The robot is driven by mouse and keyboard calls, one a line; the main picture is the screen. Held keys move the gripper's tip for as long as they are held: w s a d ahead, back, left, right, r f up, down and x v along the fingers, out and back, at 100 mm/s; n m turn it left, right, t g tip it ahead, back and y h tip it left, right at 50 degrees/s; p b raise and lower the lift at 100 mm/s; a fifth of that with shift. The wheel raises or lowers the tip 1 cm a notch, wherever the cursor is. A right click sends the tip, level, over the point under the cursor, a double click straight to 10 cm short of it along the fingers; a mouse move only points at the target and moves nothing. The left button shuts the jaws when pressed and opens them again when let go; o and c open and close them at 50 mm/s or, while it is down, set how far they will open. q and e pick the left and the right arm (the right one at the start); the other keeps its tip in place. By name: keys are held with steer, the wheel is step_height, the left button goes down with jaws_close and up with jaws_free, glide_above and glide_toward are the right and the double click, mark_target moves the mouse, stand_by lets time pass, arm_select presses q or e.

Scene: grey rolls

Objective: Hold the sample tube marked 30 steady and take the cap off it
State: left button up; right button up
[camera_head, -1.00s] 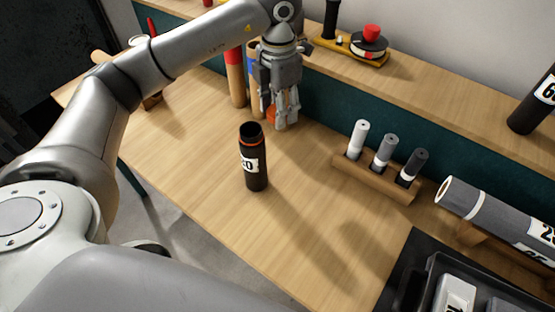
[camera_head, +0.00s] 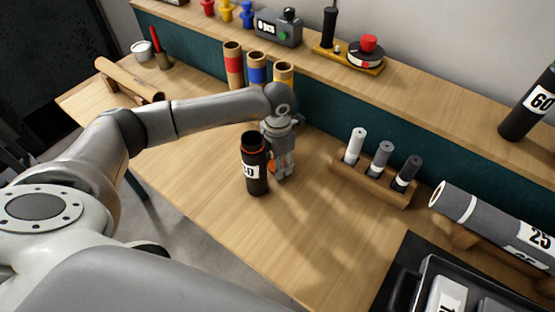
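The black sample tube (camera_head: 256,172) stands upright on the table near the middle. Its white label ends in 0; the first digit is not fully legible. Its top is open, with an orange ring at the mouth. My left gripper (camera_head: 281,172) points down just right of and behind the tube, low over the table. Its fingers seem closed around an orange piece (camera_head: 272,167), which looks like the cap. The tube and fingers partly hide this piece, and I cannot tell whether it touches the table. My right gripper is not in view.
A wooden rack (camera_head: 375,180) holds several small grey-toned tubes to the right. A large grey roll (camera_head: 490,220) and a black tray (camera_head: 405,270) lie further right. Colour-banded cardboard tubes (camera_head: 257,70) stand behind. The table in front of the rack is clear.

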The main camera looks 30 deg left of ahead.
arm_select(q)
steer(key=shift+f, duration=0.1)
steer(key=shift+f, duration=0.15)
steer(key=o, duration=1.1)
steer(key=shift+c, duration=0.2)
steer(key=shift+o, duration=0.3)
